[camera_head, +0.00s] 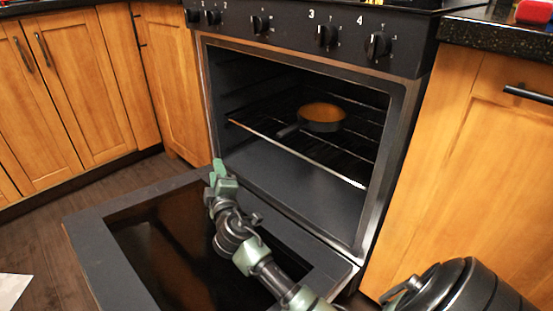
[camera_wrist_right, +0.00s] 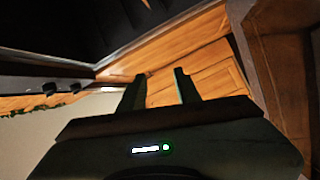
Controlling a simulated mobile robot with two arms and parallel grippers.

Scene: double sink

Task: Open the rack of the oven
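The oven (camera_head: 300,200) stands open, with its door (camera_head: 92,250) folded down flat toward me. Inside, a wire rack (camera_head: 292,150) with a bright front bar lies level and appears pushed in. A dark pan (camera_head: 322,123) with orange contents sits on the rack, its handle pointing left. My right gripper (camera_head: 217,170) is over the door, near the left side of the oven opening, lower in the picture than the rack's front bar and apart from it. In the right wrist view its two fingers (camera_wrist_right: 159,85) stand apart with nothing between them. My left gripper is out of view.
Wooden cabinets flank the oven on the left (camera_head: 60,90) and right (camera_head: 450,180). A row of black knobs (camera_head: 327,35) runs above the opening. The lowered door spreads over the floor in front. The space between gripper and rack looks clear.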

